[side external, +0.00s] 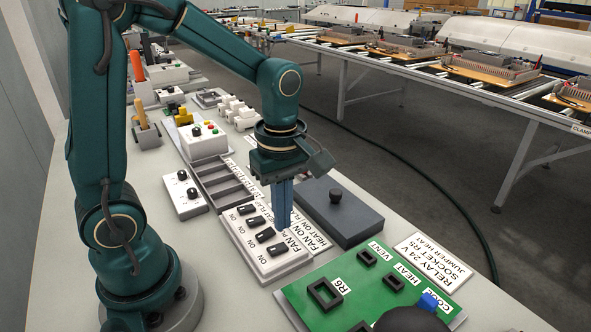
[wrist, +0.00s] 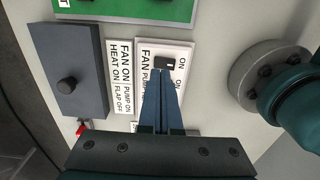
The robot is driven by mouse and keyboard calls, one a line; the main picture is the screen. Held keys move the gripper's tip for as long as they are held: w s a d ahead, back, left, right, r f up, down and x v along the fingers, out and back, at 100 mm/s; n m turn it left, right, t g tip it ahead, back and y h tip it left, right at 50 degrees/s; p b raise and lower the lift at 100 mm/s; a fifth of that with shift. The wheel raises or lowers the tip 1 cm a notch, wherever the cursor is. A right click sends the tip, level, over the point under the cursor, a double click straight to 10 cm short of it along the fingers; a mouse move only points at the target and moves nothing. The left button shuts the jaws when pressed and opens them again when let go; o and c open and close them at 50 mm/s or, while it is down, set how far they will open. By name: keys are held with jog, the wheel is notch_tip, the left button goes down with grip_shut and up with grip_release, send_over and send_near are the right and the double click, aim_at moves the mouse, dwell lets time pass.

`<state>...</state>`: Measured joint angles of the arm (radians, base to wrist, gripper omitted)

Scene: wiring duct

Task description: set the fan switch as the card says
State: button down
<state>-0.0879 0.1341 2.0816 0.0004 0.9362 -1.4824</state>
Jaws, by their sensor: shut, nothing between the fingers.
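A white switch box (side external: 262,262) carries a row of black switches with ON printed along one side. The fan switch (side external: 277,249) is at the end nearest the camera, beside the FAN lettering. It also shows in the wrist view (wrist: 168,62). I cannot tell which way it is set. The card (wrist: 122,75) lies beside the box and reads FAN ON, PUMP ON, HEAT ON, FLAP OFF. My gripper (side external: 283,226) is shut and empty, pointing down over the box. In the wrist view its tips (wrist: 160,76) are close to the fan switch; contact is unclear. The fingers hide the other switches there.
A dark grey box with a black knob (side external: 336,196) stands beyond the card. A green board (side external: 330,275) with black sockets lies near the box's front end. A grey tray (side external: 222,183) and a white two-knob box (side external: 185,193) stand behind it.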

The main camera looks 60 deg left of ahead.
notch_tip(320, 180, up, 10)
jog(key=w, duration=0.1)
jog(key=shift+w+f, duration=0.2)
dwell(0.3)
